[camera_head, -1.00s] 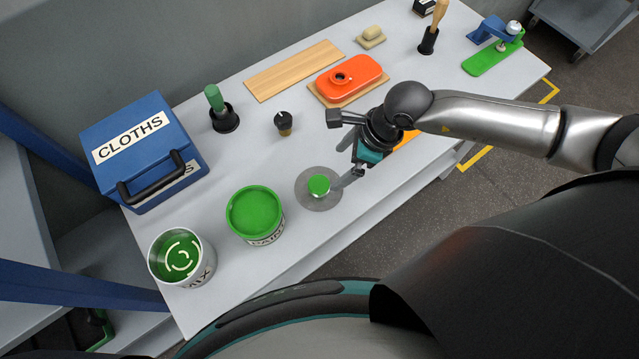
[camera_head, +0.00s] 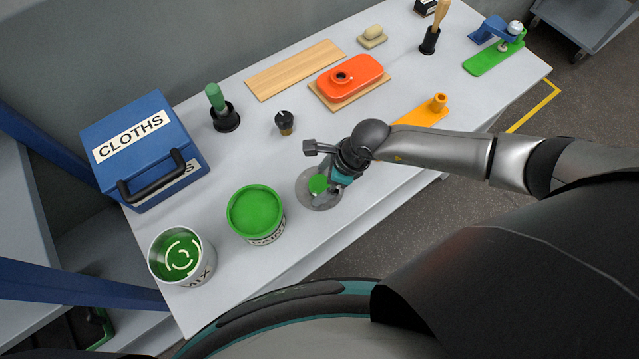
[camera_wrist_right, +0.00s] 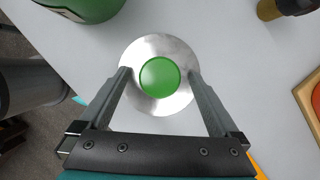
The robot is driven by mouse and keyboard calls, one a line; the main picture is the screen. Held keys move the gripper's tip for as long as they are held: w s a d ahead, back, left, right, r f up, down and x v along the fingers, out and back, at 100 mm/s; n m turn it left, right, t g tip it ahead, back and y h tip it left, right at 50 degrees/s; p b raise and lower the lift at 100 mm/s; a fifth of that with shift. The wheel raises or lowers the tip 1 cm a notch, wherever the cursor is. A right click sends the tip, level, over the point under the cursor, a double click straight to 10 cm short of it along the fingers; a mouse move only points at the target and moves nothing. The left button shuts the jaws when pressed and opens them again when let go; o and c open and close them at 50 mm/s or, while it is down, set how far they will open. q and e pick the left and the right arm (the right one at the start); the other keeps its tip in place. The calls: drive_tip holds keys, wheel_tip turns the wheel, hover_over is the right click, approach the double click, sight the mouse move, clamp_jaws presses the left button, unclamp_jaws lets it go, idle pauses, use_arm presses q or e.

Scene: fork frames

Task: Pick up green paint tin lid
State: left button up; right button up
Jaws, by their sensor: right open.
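A round grey metal lid (camera_head: 309,201) with a green knob (camera_head: 317,184) lies flat on the table, right of the PAINT tin. In the right wrist view the lid (camera_wrist_right: 147,45) and its round green knob (camera_wrist_right: 160,77) are in plain sight. My right gripper (camera_head: 323,190) is over the lid in the head view and hides part of it. In the wrist view its two fingers (camera_wrist_right: 159,74) are apart, one on each side of the knob, with gaps between. Contact or exact height cannot be told. My left gripper is not in view.
The green-filled PAINT tin (camera_head: 254,212) and the MIX tin (camera_head: 181,256) stand left of the lid. A small dark-topped jar (camera_head: 284,123) stands behind it. A blue CLOTHS box (camera_head: 145,150) is at the left. An orange holder (camera_head: 423,114) lies to the right. Bare tabletop surrounds the lid.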

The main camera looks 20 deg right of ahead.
drive_tip(key=shift+c, duration=0.4)
drive_tip(key=c, duration=1.4)
drive_tip(key=shift+r, duration=0.1)
